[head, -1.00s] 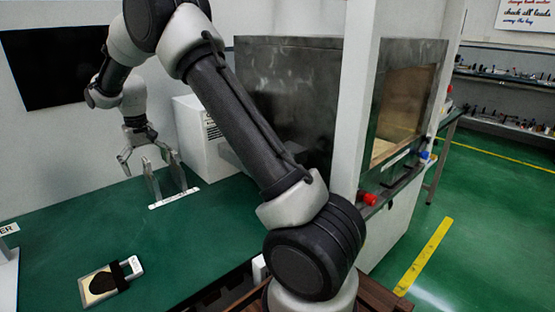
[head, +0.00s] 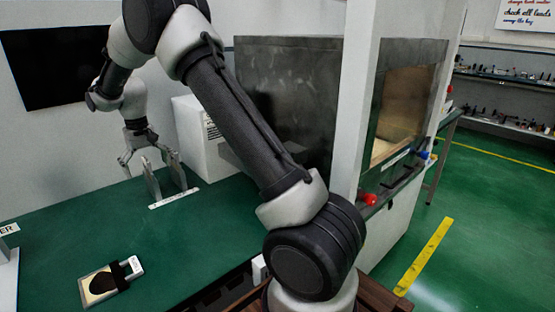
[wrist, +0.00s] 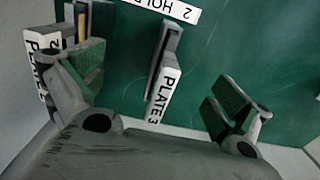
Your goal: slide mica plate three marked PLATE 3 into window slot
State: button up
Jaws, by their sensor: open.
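My gripper (wrist: 158,90) is open, with its two fingers apart on either side of the upright plate marked PLATE 3 (wrist: 163,92). The plate is a thin grey plate with a white label edge, and I see no finger touching it. Beside my left finger in the wrist view stands another plate, with a PLATE 2 label (wrist: 38,65). In the head view my gripper (head: 147,160) hangs over the left of two upright plates (head: 152,182); the other plate (head: 178,174) stands to its right. The window slot cannot be made out for certain.
A large grey metal cabinet (head: 285,100) with a framed opening (head: 400,105) stands right of the green table (head: 50,220). A white box (head: 200,135) is behind the plates. A flat plate with a dark round patch (head: 103,281) lies on the near table. The middle table is clear.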

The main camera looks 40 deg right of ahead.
grip_shut()
dwell(0.4)
jog(key=shift+r, duration=0.1)
jog(key=shift+r, duration=2.9)
